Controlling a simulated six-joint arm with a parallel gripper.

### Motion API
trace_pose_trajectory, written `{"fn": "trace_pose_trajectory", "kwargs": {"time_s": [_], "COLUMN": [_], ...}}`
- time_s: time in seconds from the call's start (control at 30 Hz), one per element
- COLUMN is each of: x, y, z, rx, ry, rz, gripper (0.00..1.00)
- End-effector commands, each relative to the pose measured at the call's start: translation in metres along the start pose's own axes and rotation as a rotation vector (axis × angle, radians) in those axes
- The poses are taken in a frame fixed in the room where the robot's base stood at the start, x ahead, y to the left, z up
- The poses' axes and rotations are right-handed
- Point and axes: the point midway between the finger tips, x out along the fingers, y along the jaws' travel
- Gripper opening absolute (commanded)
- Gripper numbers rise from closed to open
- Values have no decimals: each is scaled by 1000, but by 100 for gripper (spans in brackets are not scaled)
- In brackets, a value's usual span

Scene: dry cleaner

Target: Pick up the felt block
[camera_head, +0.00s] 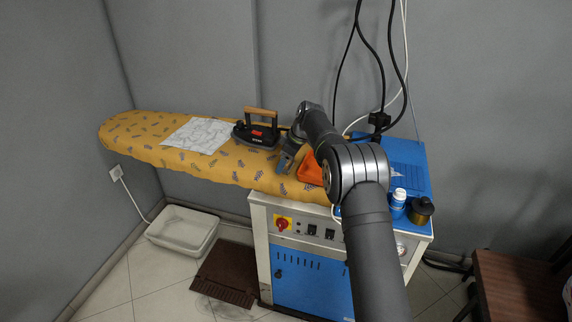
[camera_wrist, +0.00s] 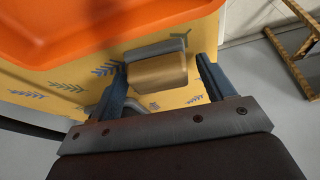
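The felt block (camera_wrist: 158,72), tan with a grey layer along its far side, lies on the yellow patterned ironing board (camera_wrist: 200,45). The gripper is open and empty. In the head view my gripper (camera_head: 284,163) is low over the board, between the iron and the orange tray. I cannot make out the block there.
An orange tray (camera_head: 311,170) is close beside the gripper; its edge (camera_wrist: 100,40) fills the upper wrist view. A black iron (camera_head: 258,133) and a white cloth (camera_head: 200,135) lie to the left.

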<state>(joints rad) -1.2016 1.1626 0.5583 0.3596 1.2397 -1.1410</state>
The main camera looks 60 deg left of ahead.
Motion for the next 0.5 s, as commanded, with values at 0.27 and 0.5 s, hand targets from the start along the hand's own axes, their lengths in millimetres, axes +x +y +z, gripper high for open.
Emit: {"fn": "trace_pose_trajectory", "kwargs": {"time_s": [0.27, 0.5], "x": [0, -2], "y": [0, 0], "z": [0, -1], "rx": [0, 0], "ry": [0, 0], "rz": [0, 1], "gripper": [33, 33]}}
